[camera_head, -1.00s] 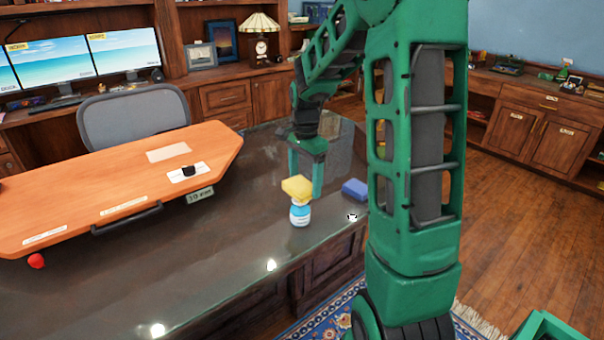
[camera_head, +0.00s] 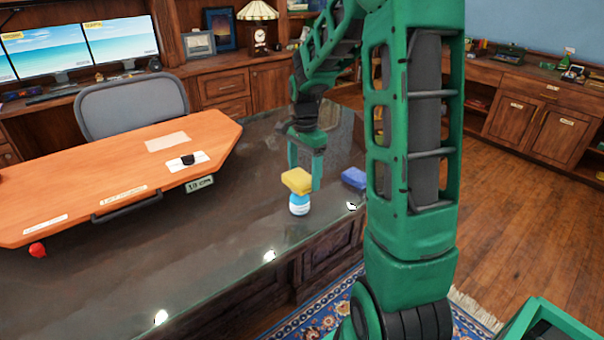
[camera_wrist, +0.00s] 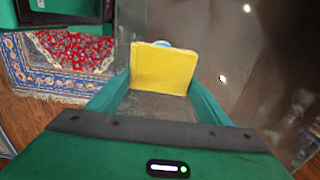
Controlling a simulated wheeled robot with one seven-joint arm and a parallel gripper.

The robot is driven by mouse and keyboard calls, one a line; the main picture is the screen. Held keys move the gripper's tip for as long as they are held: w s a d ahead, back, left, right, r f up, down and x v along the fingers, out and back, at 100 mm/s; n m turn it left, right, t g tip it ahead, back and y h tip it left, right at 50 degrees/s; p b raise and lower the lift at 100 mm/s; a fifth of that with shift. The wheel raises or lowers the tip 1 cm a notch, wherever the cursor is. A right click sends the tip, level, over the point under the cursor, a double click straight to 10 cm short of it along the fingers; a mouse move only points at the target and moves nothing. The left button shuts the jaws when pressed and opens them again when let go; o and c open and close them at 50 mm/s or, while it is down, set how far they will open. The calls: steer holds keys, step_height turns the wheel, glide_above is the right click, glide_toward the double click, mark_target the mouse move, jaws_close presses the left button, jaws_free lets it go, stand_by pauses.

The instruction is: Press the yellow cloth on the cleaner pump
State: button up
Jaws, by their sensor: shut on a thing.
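The yellow cloth (camera_head: 297,180) looks like a thick folded pad and sits over the top of the cleaner pump (camera_head: 299,204), a small blue and white bottle standing upright on the dark desk. My gripper (camera_head: 306,182) points down and is shut on the yellow cloth. In the wrist view the cloth (camera_wrist: 163,68) spans between the two green fingers, and a sliver of the blue bottle (camera_wrist: 162,43) shows past its far edge. The pump head is hidden by the cloth. The cloth appears to touch the bottle's top.
A blue block (camera_head: 354,178) lies on the dark desk (camera_head: 200,250) to the right, near the edge. An orange board (camera_head: 110,195) with a black handle covers the desk's left part. A grey chair (camera_head: 132,104) stands behind it.

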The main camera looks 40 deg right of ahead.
mark_target(305, 174)
steer(key=shift+f, duration=0.95)
stand_by(0.9)
steer(key=shift+r, duration=0.1)
stand_by(0.4)
steer(key=shift+r, duration=3.45)
